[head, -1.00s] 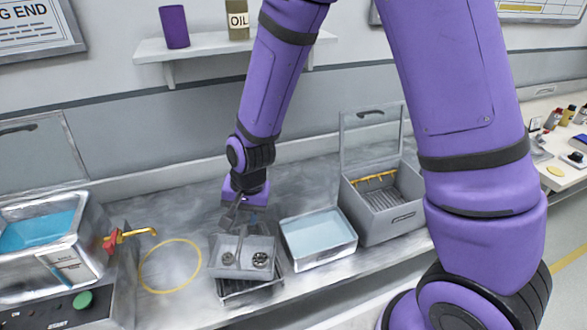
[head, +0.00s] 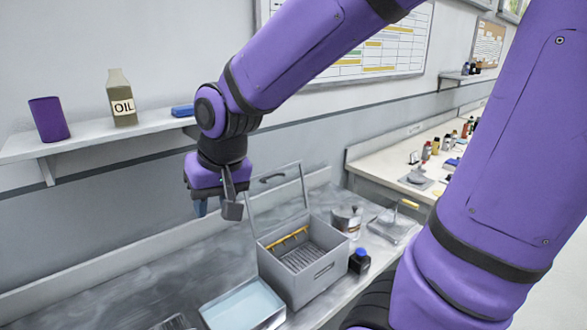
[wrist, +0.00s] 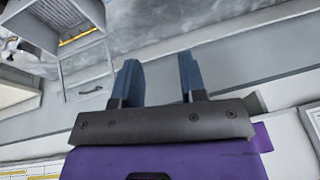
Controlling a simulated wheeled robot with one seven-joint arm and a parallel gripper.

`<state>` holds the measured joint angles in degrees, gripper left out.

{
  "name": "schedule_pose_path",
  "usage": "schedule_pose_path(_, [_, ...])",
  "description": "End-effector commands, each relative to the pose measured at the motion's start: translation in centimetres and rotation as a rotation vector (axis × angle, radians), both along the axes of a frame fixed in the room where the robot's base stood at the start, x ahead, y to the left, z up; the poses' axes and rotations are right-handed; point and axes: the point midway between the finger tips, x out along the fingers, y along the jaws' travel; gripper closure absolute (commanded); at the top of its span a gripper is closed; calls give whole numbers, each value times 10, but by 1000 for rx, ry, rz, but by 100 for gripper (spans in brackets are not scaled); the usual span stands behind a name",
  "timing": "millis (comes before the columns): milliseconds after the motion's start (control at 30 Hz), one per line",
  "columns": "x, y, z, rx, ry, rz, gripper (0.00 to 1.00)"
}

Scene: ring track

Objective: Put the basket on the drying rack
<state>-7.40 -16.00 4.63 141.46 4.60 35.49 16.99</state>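My gripper (head: 216,206) is raised in front of the back wall, below the shelf and left of the open grey box. In the wrist view its two blue-grey fingers (wrist: 160,72) stand apart with nothing between them, so it is open and empty. At the bottom edge of the head view, a small grey corner (head: 175,322) shows left of the blue tray; I cannot tell whether it is the basket or the rack.
A tray of light blue liquid (head: 243,307) stands on the metal bench. To its right is an open grey box (head: 300,283) with a slatted floor, a yellow bar and a raised clear lid. A dark bottle (head: 359,261) stands right of it. The shelf (head: 95,142) holds an oil bottle.

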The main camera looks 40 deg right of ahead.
Motion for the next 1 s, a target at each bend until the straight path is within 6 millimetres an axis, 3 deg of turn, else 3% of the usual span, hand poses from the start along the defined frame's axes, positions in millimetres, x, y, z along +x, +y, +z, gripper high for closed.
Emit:
schedule_pose_path(200, [-47,-37,45,-55,-75,45,62])
schedule_pose_path(500, [-107,-70,76,-125,-137,96,62])
schedule_pose_path(700, [-122,-77,80,-143,-147,110,62])
schedule_pose_path(1000, [-122,-77,80,-143,-147,110,62])
